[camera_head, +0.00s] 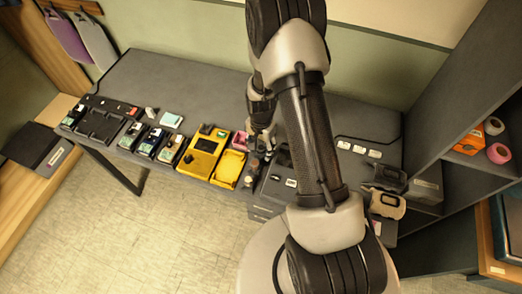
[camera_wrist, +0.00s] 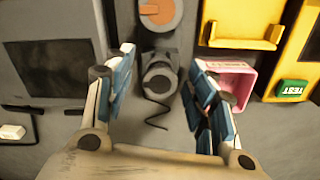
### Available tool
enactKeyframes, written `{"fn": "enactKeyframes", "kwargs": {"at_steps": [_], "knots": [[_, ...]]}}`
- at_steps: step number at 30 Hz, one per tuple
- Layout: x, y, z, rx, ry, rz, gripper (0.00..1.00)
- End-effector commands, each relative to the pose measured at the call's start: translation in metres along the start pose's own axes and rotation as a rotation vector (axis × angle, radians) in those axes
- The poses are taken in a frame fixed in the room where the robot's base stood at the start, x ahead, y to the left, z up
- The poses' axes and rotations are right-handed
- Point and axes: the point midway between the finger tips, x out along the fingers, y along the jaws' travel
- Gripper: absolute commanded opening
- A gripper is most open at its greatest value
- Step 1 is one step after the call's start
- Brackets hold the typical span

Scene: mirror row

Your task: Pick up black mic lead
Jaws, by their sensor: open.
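In the wrist view, a thin black lead (camera_wrist: 153,114) curls on the grey desk from a dark round-ended piece (camera_wrist: 158,78). I take this to be the black mic lead. My gripper (camera_wrist: 160,62) is open, with one blue-padded finger on each side of the round piece and a gap to both. Nothing is held between the fingers. In the head view my gripper (camera_head: 260,140) is over the desk, and my arm partly hides that spot. The lead cannot be made out there.
A pink bin (camera_wrist: 240,78) stands close beside the right finger. A yellow tray (camera_wrist: 240,42) and a yellow tester (camera_head: 203,150) lie beyond it. A dark item with an orange disc (camera_wrist: 160,14) is just past the round piece. Several devices line the desk (camera_head: 190,90).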

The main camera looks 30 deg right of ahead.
Motion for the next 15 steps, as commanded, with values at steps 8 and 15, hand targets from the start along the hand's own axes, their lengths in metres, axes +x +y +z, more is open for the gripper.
{"fn": "enactKeyframes", "kwargs": {"at_steps": [8,15], "knots": [[0.0,-0.0004,-0.0003,0.0,0.001,-0.001,0.46],[-0.0001,-0.0004,-0.0002,0.0,0.001,-0.001,0.3]]}}
